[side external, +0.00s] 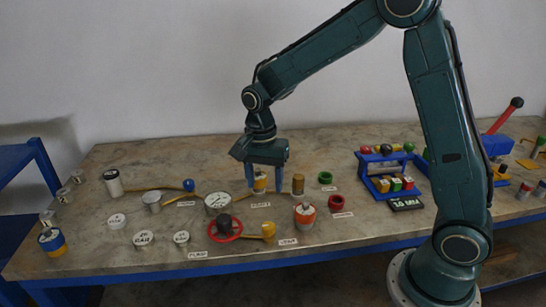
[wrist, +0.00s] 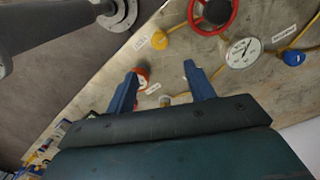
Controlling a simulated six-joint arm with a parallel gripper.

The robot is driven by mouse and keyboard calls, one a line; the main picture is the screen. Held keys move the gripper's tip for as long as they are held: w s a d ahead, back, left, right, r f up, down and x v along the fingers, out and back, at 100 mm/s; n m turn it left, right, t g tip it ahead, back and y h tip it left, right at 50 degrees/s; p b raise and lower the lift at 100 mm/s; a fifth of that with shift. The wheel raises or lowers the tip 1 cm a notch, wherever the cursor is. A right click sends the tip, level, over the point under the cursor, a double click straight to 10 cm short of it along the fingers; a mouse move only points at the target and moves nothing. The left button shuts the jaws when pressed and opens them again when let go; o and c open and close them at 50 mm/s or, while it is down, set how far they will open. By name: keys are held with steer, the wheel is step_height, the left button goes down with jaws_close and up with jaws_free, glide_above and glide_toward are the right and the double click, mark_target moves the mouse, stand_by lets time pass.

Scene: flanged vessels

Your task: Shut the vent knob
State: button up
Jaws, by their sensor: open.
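My gripper (side external: 264,188) is open and points down over the middle of the bench. In the side view a small yellow-banded piece (side external: 260,182) shows between its blue fingers; I cannot tell its height relative to them. The label reading vent is not legible, so I cannot tell which knob it marks. A yellow knob (side external: 268,230) on a yellow pipe lies nearer the front, beside a red handwheel (side external: 225,228).
A round gauge (side external: 217,202) stands behind the handwheel. An orange-and-white vessel (side external: 304,216) and a brass cylinder (side external: 298,184) stand right of the gripper. Dark red (side external: 336,203) and green (side external: 325,178) rings lie further right, before a blue rack (side external: 378,170). Several pale lids lie front left.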

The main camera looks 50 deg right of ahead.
mark_target(268, 225)
steer(key=shift+f, duration=0.1)
steer(key=f, duration=1.3)
steer(key=shift+s+d+f, duration=0.15)
steer(key=shift+s+f, duration=0.1)
steer(key=shift+s, duration=0.1)
steer(key=c, duration=1)
